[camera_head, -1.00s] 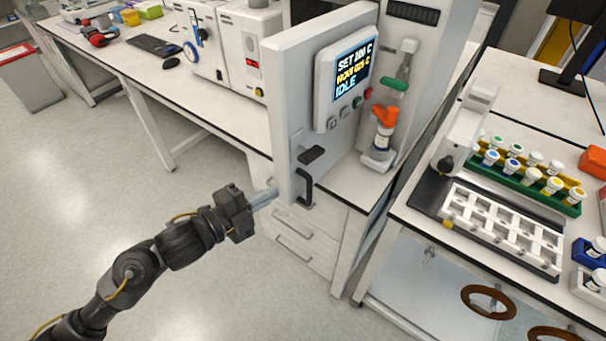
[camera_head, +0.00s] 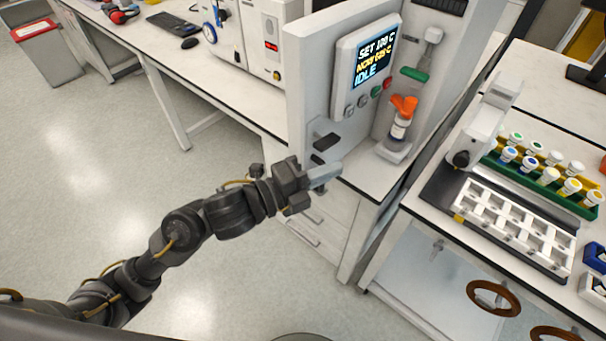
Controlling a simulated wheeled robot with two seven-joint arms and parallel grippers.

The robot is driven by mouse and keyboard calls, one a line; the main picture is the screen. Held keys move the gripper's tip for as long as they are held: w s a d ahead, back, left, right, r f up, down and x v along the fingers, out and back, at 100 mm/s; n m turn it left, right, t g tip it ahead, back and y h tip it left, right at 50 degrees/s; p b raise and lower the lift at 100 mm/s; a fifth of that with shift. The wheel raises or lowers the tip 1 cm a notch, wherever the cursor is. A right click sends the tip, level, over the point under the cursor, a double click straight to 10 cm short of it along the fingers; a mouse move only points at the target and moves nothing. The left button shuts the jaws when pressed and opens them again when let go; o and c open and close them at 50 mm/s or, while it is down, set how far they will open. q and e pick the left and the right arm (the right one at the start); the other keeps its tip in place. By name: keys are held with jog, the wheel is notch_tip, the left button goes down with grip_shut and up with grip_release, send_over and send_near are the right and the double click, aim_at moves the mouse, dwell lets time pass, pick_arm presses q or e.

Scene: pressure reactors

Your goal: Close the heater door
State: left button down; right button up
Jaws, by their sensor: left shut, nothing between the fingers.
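The heater (camera_head: 425,90) is a white unit with a display (camera_head: 375,56) reading "SET", "NOW" and "IDLE". A tall white panel (camera_head: 308,80), seemingly its door, stands out toward me on the left, leaving the inside in view. My right gripper is out of view.
On the right bench are a white rack (camera_head: 515,228), a green tray (camera_head: 560,188) of capped vials and a white device (camera_head: 488,125). Brown rings (camera_head: 494,298) stand out below it. A white machine (camera_head: 262,35) stands left of the heater.

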pick_arm(q)
jog(key=w+a+p, duration=0.1)
jog(key=w+a, duration=0.1)
jog(key=w, duration=0.1)
jog(key=shift+w+p, duration=0.1)
jog(key=shift+p, duration=0.25)
jog(key=shift+a, duration=0.1)
